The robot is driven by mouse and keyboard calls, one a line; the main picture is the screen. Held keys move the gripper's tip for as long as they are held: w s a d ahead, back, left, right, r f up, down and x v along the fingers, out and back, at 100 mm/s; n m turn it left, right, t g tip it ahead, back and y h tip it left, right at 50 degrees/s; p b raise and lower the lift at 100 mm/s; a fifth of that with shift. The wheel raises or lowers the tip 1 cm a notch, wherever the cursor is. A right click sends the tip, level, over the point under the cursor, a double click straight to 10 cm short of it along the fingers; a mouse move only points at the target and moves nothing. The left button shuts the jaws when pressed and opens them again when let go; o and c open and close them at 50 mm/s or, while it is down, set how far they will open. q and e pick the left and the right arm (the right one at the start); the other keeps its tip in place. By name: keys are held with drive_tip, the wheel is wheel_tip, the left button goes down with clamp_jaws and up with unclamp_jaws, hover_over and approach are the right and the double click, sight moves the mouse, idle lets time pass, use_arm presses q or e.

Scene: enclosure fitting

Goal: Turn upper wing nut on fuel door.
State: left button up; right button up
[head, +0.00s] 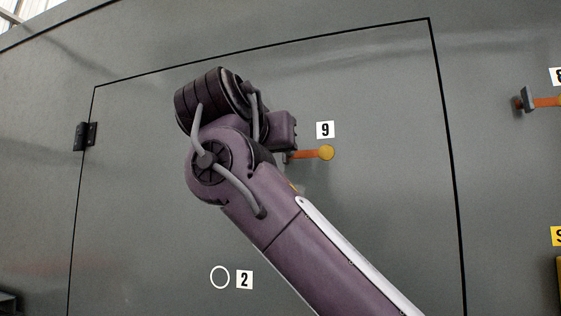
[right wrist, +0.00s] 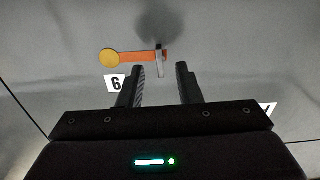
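The fuel door (head: 380,220) is a large grey panel outlined by a dark seam in the head view. High on it, beside label 9, an orange bar (head: 308,155) with a round yellow end meets a small grey wing piece, partly hidden by my arm. In the right wrist view this wing nut (right wrist: 160,61) stands out from the panel at the end of the orange bar. My right gripper (right wrist: 161,70) is open and empty, its fingers apart. The wing piece shows between and just beyond the fingertips; contact cannot be told. My left gripper is not in view.
A hinge (head: 85,136) sits on the door's left edge. A white ring (head: 220,277) beside label 2 (head: 244,280) lies lower on the door. Another orange-handled fitting (head: 530,101) stands out at the right, outside the door. The door's right part is clear.

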drive_tip(key=b+v, duration=0.1)
drive_tip(key=v, duration=0.3)
